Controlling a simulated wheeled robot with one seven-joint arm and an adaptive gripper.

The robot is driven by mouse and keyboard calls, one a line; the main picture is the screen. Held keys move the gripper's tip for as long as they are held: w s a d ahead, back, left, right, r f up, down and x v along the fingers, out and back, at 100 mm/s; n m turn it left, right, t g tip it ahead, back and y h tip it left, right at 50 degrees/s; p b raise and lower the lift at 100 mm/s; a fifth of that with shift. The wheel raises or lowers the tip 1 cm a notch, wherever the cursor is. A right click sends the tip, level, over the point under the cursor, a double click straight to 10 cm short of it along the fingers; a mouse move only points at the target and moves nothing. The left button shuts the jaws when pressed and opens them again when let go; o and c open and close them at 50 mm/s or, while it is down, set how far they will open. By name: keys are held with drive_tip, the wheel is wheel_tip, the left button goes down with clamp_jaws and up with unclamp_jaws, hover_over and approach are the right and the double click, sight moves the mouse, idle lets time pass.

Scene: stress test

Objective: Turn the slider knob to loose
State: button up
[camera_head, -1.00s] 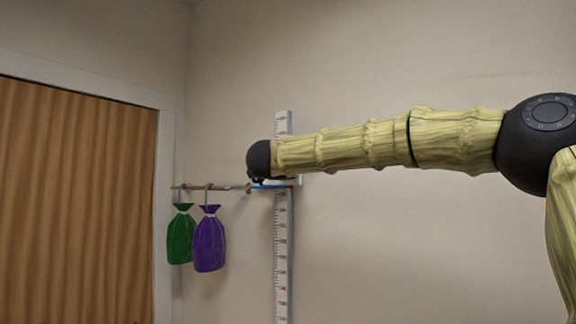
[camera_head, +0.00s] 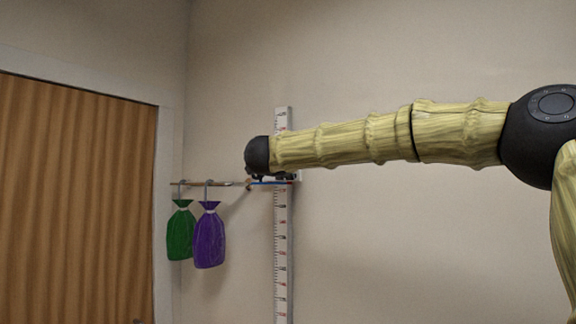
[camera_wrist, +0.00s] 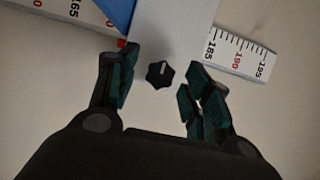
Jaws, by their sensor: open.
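The slider knob (camera_wrist: 159,74) is small, black and lobed, with a pale line on top. In the wrist view it lies between my two fingers, with a visible gap to each. My gripper (camera_wrist: 157,84) is open, with dark green finger pads. The knob is at the grey slider plate (camera_wrist: 172,28), which has a blue part (camera_wrist: 117,11) at its upper left. The slider sits on a white wall scale (camera_head: 281,240), whose numbers also show in the wrist view (camera_wrist: 240,54). In the head view my wrist hides the knob.
A thin rod (camera_head: 222,184) runs left from the slider. A green bag (camera_head: 180,235) and a purple bag (camera_head: 209,240) hang from it. A brown corrugated door (camera_head: 75,200) is at the left. The wall (camera_head: 420,240) right of the scale is bare.

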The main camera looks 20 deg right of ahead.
drive_tip(key=v, duration=1.1)
drive_tip(key=shift+s+d+r, duration=0.1)
drive_tip(key=shift+d, duration=0.05)
